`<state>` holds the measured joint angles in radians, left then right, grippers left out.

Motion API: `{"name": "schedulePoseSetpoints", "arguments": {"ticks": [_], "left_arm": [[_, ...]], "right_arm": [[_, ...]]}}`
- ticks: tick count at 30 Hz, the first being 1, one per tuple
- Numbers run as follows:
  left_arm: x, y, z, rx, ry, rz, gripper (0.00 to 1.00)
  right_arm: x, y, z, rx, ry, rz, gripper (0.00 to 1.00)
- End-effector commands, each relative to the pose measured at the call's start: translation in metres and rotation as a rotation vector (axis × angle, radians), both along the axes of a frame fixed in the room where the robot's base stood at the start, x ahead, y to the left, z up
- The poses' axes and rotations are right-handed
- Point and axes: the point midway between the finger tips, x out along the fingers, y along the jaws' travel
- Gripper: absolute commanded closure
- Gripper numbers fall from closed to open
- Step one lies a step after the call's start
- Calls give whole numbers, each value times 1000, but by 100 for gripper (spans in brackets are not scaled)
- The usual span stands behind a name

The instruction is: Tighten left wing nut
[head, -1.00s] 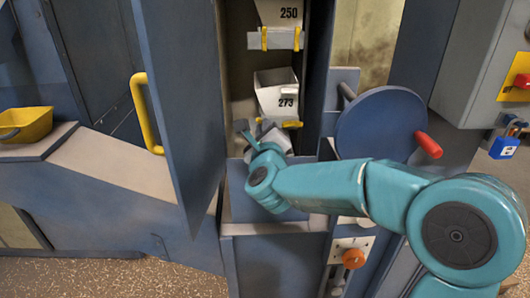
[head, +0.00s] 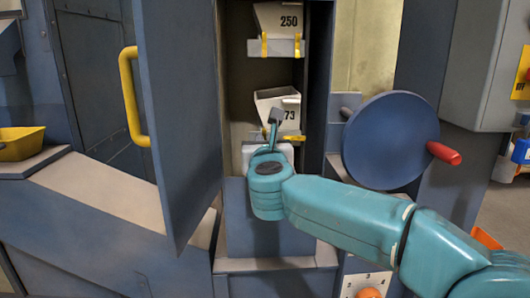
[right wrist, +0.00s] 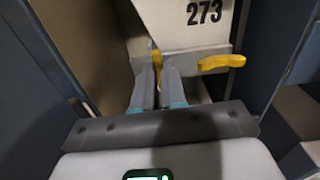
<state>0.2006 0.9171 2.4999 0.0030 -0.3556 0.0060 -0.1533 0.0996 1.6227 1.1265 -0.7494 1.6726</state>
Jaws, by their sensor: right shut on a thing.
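The bucket marked 273 (head: 270,103) hangs inside the open shaft; it also shows in the right wrist view (right wrist: 165,22). Its left wing nut (right wrist: 156,60) is yellow and sits upright between my right fingertips, mostly hidden by them. Its right wing nut (head: 293,138) is yellow and lies roughly level; it also shows in the right wrist view (right wrist: 222,63). My right gripper (head: 273,118) points up in front of the bucket's lower edge, shut on the left wing nut; its fingers show in the right wrist view (right wrist: 160,72). My left gripper is out of view.
The bucket marked 250 (head: 278,17) hangs above with two upright yellow wing nuts. The open blue door (head: 180,110) stands left of the shaft. A blue disc (head: 385,140) with a red handle (head: 443,153) stands right, close above my right arm.

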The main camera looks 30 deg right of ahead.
Motion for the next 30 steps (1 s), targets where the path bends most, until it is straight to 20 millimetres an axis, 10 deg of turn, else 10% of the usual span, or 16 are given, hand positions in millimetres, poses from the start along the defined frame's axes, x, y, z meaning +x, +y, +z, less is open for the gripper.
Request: {"name": "schedulePoseSetpoints", "arguments": {"ticks": [19,22,30], "left_arm": [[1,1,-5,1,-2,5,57],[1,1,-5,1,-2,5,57],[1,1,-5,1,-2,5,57]], "right_arm": [[0,0,1,41,-26,0,100],[0,0,1,40,-26,0,64],[0,0,0,40,-25,0,64]]}}
